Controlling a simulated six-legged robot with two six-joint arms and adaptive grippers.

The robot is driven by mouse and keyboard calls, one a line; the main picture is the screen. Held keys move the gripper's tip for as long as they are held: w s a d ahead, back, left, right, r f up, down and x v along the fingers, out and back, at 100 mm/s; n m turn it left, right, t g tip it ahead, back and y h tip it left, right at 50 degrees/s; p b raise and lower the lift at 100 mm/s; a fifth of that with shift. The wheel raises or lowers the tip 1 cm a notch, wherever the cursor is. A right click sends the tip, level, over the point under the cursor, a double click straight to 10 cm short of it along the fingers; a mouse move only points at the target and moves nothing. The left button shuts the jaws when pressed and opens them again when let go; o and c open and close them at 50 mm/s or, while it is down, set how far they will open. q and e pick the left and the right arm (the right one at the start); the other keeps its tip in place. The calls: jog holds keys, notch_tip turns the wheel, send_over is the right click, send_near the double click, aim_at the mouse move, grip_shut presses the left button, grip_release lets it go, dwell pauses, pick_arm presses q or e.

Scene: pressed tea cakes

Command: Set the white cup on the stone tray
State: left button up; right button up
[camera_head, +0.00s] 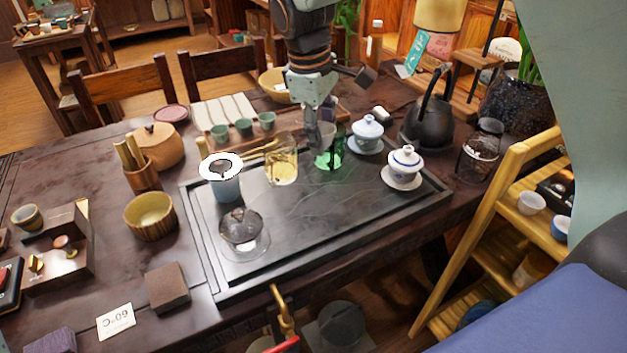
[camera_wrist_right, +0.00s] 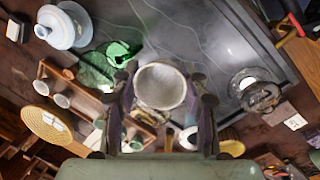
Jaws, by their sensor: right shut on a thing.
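The stone tray (camera_head: 320,215) is a dark slab with a raised rim in the middle of the table in the head view. It also shows in the right wrist view (camera_wrist_right: 215,45). My right gripper (camera_head: 319,122) comes down from the top, over the tray's far edge. It is shut on the white cup (camera_wrist_right: 161,86), whose round pale form sits between the two fingers in the wrist view. In the head view the cup is mostly hidden by the gripper and blends with the things behind. Whether its base touches the tray cannot be told. My left gripper is not in view.
Beside the gripper are a green glass (camera_head: 333,157) and a glass pitcher (camera_head: 283,170). Two lidded bowls (camera_head: 367,131) (camera_head: 404,166) stand to the right. A strainer cup (camera_head: 223,183) and a lidded glass bowl (camera_head: 241,231) stand left. The tray's middle and front right are bare.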

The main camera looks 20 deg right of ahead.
jog(key=d+n+t+p, duration=0.1)
jog(key=d+n+p, duration=0.25)
jog(key=n, duration=0.25)
jog(key=n+y+p, duration=0.3)
jog(key=n+p, duration=0.1)
jog(key=n, duration=1)
send_over(354, 191)
jog(key=shift+t, duration=0.3)
jog(key=f, duration=0.8)
jog(key=shift+s+d+f, duration=0.15)
jog(key=shift+s+f, duration=0.2)
jog(key=shift+s, duration=0.05)
jog(key=shift+f, duration=0.5)
notch_tip(354, 191, down, 3)
jog(key=shift+s+f, duration=0.1)
